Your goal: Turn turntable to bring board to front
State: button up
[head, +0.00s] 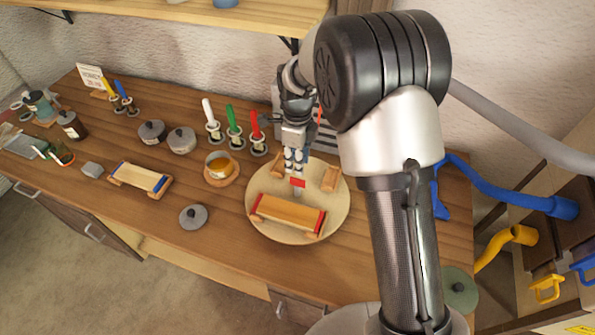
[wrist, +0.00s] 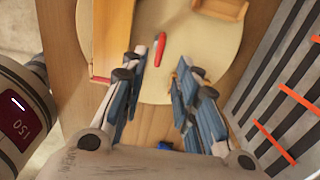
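The round beige turntable (head: 336,212) lies on the wooden bench below my gripper; it also shows in the wrist view (wrist: 205,50). A wooden board with red ends (head: 288,211) rests on its near side in the head view. A small upright red piece (head: 298,183) stands near the turntable's middle; in the wrist view the red piece (wrist: 160,49) lies just beyond the fingertips. My gripper (head: 295,168) points down over the far part of the turntable. In the wrist view my gripper's (wrist: 163,65) blue-padded fingers are apart, with nothing held between them.
A blue-ended board (head: 140,178), a cup of amber liquid (head: 220,165) and a grey lid (head: 193,216) stand left. A slatted rack (wrist: 285,95) is close at right.

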jog(key=shift+r, duration=1.65)
jog(key=s+d+r+n+t+b, duration=0.1)
jog(key=s+d+r+n, duration=0.3)
jog(key=s+r+n, duration=0.25)
jog(key=s+d+r+n+t+b, duration=0.1)
jog(key=s+d+r+n+b, duration=0.15)
jog(key=s+r+n, duration=0.35)
jog(key=s+d+n+t, duration=0.2)
jog(key=s+d+n, duration=0.2)
jog(key=s+n, duration=0.6)
jog(key=s+b, duration=0.1)
jog(key=s, duration=0.6)
jog(key=shift+s+d+t, duration=0.2)
jog(key=shift+t, duration=0.1)
